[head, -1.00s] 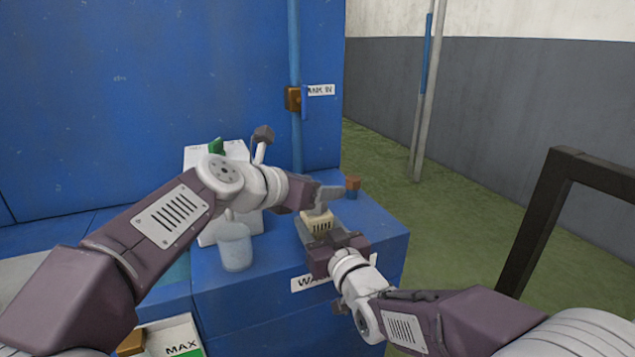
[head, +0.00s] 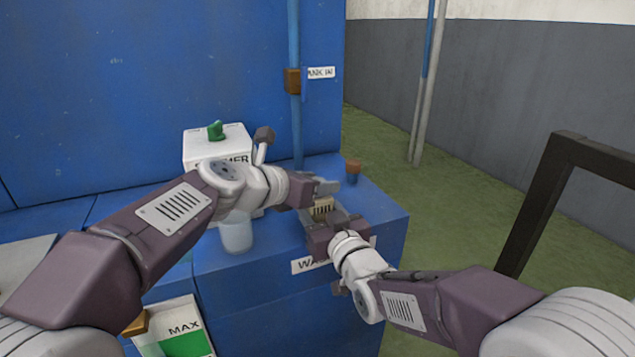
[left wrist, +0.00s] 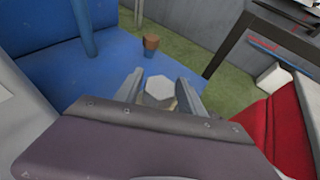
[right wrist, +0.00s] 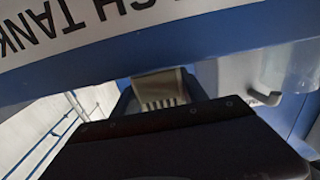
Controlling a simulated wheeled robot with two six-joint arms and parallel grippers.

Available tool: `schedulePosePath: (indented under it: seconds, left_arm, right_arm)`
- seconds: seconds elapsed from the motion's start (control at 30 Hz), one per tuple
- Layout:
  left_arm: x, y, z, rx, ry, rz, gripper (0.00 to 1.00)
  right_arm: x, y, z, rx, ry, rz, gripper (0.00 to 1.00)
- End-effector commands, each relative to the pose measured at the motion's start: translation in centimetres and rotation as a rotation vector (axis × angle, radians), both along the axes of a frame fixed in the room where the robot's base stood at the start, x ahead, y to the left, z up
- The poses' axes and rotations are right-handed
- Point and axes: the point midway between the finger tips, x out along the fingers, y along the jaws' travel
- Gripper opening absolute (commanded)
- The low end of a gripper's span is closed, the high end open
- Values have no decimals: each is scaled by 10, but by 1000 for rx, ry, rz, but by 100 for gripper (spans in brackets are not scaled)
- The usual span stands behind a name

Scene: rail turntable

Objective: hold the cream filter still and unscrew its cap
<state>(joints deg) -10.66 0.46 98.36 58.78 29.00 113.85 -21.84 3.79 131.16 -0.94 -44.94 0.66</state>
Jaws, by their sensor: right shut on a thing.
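The cream filter (head: 322,207) has dark slots in its side and sits near the right end of the blue ledge. My right gripper (right wrist: 158,96) is shut on its body, with the slotted face showing between the fingers in the right wrist view (right wrist: 160,85). My left gripper (head: 325,187) is above the filter. In the left wrist view its two fingers stand either side of the pale six-sided cap (left wrist: 160,88), with what looks like a narrow gap on each side. In the head view the left fingers mostly hide the cap.
A blue cup with a brown top (head: 353,171) stands just behind the filter. A translucent beaker (head: 236,236) and a white box with a green knob (head: 217,140) stand to the left. A blue pipe (head: 295,120) rises behind. A dark frame (head: 540,200) stands at right.

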Motion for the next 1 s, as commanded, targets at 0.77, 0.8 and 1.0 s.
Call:
schedulePosePath:
  seconds: [0.77,0.8,1.0]
  left_arm:
    - [0,0,25,1,-3,-1,65]
    - [0,0,30,0,-4,-1,65]
    - [0,0,40,1,-1,0,65]
  right_arm:
    - [0,0,0,0,0,0,0]
    - [0,0,0,0,0,0,0]
    - [0,0,0,0,0,0,0]
